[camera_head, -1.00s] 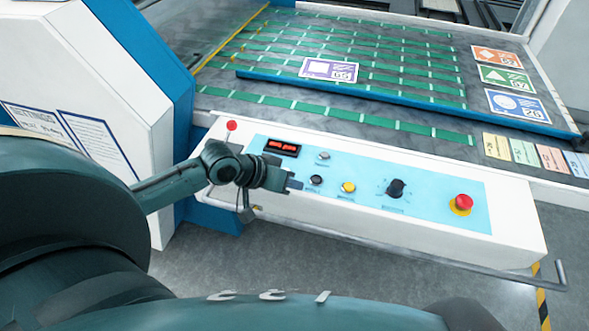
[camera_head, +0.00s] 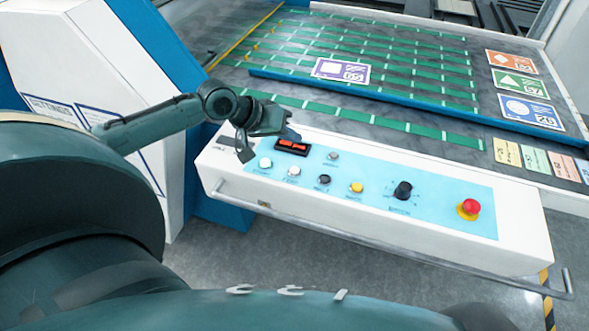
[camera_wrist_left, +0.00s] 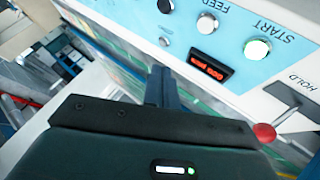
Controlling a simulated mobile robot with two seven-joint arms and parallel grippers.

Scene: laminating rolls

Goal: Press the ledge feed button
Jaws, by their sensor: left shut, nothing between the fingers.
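A white ledge with a light blue control panel carries a round white button labelled FEED (camera_wrist_left: 207,22), which also shows in the head view (camera_head: 294,170). A white button labelled START (camera_wrist_left: 257,48) sits beside it, left of it in the head view (camera_head: 265,163). My left gripper (camera_head: 291,134) is shut and empty, over the far edge of the ledge by the red-digit display (camera_head: 291,147). In the left wrist view its narrow fingers (camera_wrist_left: 160,86) point toward the panel, apart from the FEED button. My right gripper is not in view.
The panel also has a black button (camera_head: 323,179), a yellow button (camera_head: 357,187), a dark knob (camera_head: 402,190) and a red emergency button (camera_head: 469,207). A red-tipped HOLD lever (camera_wrist_left: 265,132) stands near START. A metal rail (camera_head: 400,257) runs along the ledge's front.

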